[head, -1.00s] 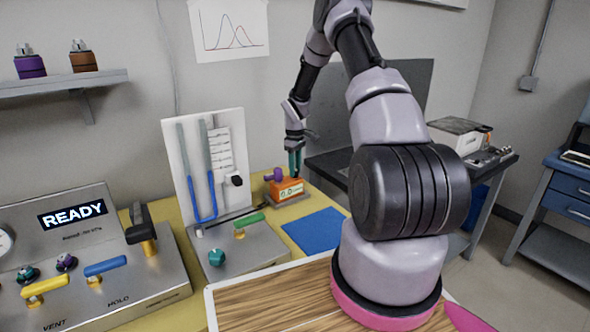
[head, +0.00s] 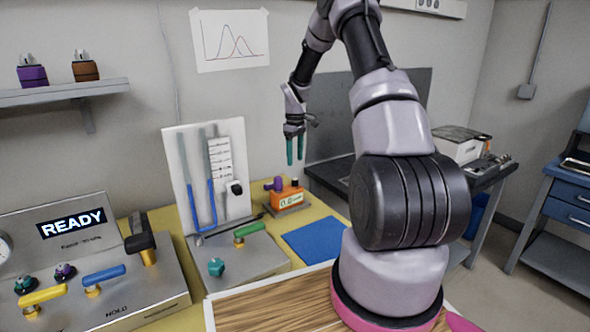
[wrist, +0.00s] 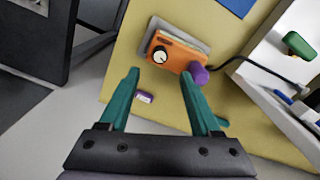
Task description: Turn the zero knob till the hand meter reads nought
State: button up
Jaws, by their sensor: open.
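The orange hand meter (head: 287,200) stands on a grey plate on the yellow bench, with a small lit display (head: 291,201) on its front. The display seems to start with 0, but its digits are too small to read surely. A purple knob (head: 274,184) sits at its left end; it also shows in the wrist view (wrist: 198,73). A round black knob with a white face (wrist: 160,55) is on the meter's other end. My gripper (head: 295,150) is open and empty above the meter, fingers pointing down. In the wrist view its teal fingers stand apart, short of the meter.
A U-tube manometer panel (head: 207,135) and a metal box with a green lever (head: 249,229) stand left of the meter. A blue mat (head: 314,233) lies in front. A small purple item (wrist: 144,97) lies on the bench near the meter.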

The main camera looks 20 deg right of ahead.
aim_at(295, 179)
jog(key=shift+r, duration=1)
notch_tip(295, 179, down, 11)
jog(key=m, duration=1.8)
jog(key=shift+r, duration=0.1)
grip_shut()
